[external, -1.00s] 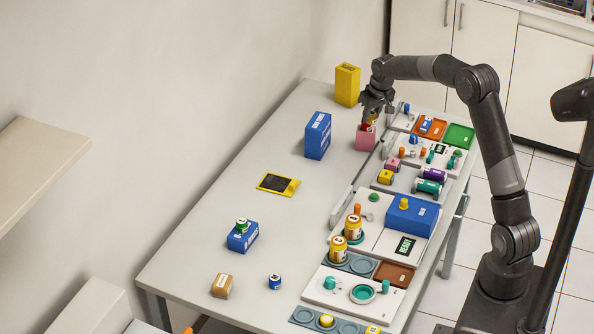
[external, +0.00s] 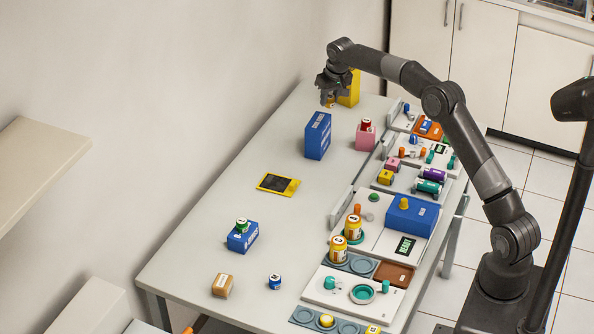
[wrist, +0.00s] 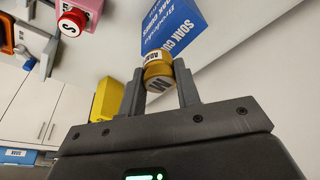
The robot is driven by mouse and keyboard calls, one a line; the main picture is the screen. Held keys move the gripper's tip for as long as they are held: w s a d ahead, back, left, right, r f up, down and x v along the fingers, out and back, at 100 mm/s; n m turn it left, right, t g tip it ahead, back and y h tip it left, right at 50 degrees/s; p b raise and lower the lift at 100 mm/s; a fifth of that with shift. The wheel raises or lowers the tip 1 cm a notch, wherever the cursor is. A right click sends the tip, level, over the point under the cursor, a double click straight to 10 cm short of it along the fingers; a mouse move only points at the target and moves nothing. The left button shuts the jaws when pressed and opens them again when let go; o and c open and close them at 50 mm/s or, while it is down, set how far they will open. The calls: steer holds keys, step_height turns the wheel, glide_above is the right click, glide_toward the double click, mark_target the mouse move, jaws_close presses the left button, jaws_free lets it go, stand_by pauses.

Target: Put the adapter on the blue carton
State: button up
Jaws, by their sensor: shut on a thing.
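My gripper (external: 329,97) is shut on the adapter (wrist: 157,72), a small gold-yellow cylinder with a white label that I can only partly read. In the external view the adapter (external: 330,104) shows as a small yellowish spot under the fingers. The tall blue carton (external: 318,140) stands upright on the table, and the held adapter appears just above its top, apart from it. In the wrist view the blue carton (wrist: 172,25) shows beyond the fingertips with white print. I cannot tell the exact gap between them.
A yellow box (external: 349,85) stands behind my gripper. A pink box (external: 365,138) with a red-topped item (external: 366,125) on it stands right of the carton. A yellow-framed dark pad (external: 278,184) lies in front. Trays with several small parts line the right edge.

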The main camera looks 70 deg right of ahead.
mark_target(313, 124)
steer(key=w+a+f, duration=0.1)
steer(key=w+f, duration=0.1)
steer(key=w+a+f, duration=0.1)
steer(key=w, duration=0.1)
steer(key=shift+a, duration=0.35)
steer(key=shift+f, duration=1.95)
steer(key=shift+f, duration=0.1)
steer(key=o, duration=1)
